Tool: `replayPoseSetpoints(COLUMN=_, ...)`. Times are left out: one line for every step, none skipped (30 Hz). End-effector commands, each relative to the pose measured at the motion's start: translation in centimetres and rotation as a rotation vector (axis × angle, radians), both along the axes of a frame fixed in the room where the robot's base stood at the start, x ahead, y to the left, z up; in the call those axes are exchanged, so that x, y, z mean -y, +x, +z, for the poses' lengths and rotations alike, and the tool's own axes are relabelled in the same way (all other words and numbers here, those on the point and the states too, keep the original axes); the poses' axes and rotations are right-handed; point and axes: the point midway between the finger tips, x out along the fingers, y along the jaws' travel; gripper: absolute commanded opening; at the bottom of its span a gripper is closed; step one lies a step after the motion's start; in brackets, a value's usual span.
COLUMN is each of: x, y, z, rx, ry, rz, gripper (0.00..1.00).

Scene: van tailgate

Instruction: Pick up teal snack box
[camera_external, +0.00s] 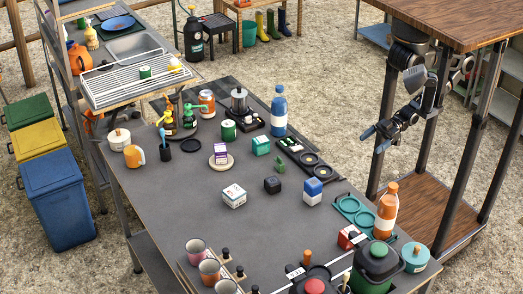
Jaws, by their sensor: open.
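A small teal box (260,146), which looks like the teal snack box, sits on the dark grey table (180,215). It stands between a green-and-white can and a dark tray, and nothing is on top of it. My gripper (376,141) is in the air beyond the table's right edge, well to the right of the box. Its fingers are apart with nothing between them, and it touches nothing.
A tall blue bottle (279,111) and the dark tray (309,161) stand right of the box. A purple-and-white carton (221,153) is left of it. An orange bottle (386,211) stands near the right edge. A wooden table (455,22) is close to my arm. The table's left middle is clear.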

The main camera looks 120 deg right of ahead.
Motion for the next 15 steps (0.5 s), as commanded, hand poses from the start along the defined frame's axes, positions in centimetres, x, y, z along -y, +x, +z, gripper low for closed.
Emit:
replayPoseSetpoints(x=0.1, y=0.5, z=0.2, rx=-0.001, ry=-0.002, rz=0.000, gripper=0.89)
replayPoseSetpoints(x=0.3, y=1.0, z=0.3, rx=-0.006, ry=-0.003, rz=-0.001, gripper=0.89)
replayPoseSetpoints(x=0.5, y=1.7, z=0.4, rx=-0.014, ry=-0.005, rz=-0.004, gripper=0.89)
replayPoseSetpoints(x=0.8, y=2.3, z=0.4, rx=-0.023, ry=-0.008, rz=-0.007, gripper=0.89)
replayPoseSetpoints(x=1.1, y=3.1, z=0.5, rx=-0.033, ry=-0.011, rz=-0.013, gripper=0.89)
replayPoseSetpoints(x=1.6, y=4.2, z=0.6, rx=-0.048, ry=-0.014, rz=-0.022, gripper=0.89)
replayPoseSetpoints(x=2.0, y=5.1, z=0.7, rx=-0.060, ry=-0.016, rz=-0.032, gripper=0.89)
replayPoseSetpoints(x=2.5, y=5.9, z=0.8, rx=-0.073, ry=-0.019, rz=-0.045, gripper=0.89)
replayPoseSetpoints(x=3.3, y=7.2, z=1.0, rx=-0.090, ry=-0.022, rz=-0.063, gripper=0.89)
replayPoseSetpoints(x=3.8, y=8.0, z=1.2, rx=-0.102, ry=-0.022, rz=-0.080, gripper=0.89)
replayPoseSetpoints(x=4.4, y=8.9, z=1.4, rx=-0.115, ry=-0.026, rz=-0.099, gripper=0.89)
replayPoseSetpoints(x=5.2, y=10.0, z=1.7, rx=-0.130, ry=-0.027, rz=-0.124, gripper=0.89)
replayPoseSetpoints(x=5.8, y=10.9, z=1.9, rx=-0.140, ry=-0.028, rz=-0.145, gripper=0.89)
replayPoseSetpoints(x=6.4, y=11.7, z=2.1, rx=-0.149, ry=-0.030, rz=-0.166, gripper=0.89)
replayPoseSetpoints(x=7.1, y=12.8, z=2.3, rx=-0.160, ry=-0.034, rz=-0.195, gripper=0.89)
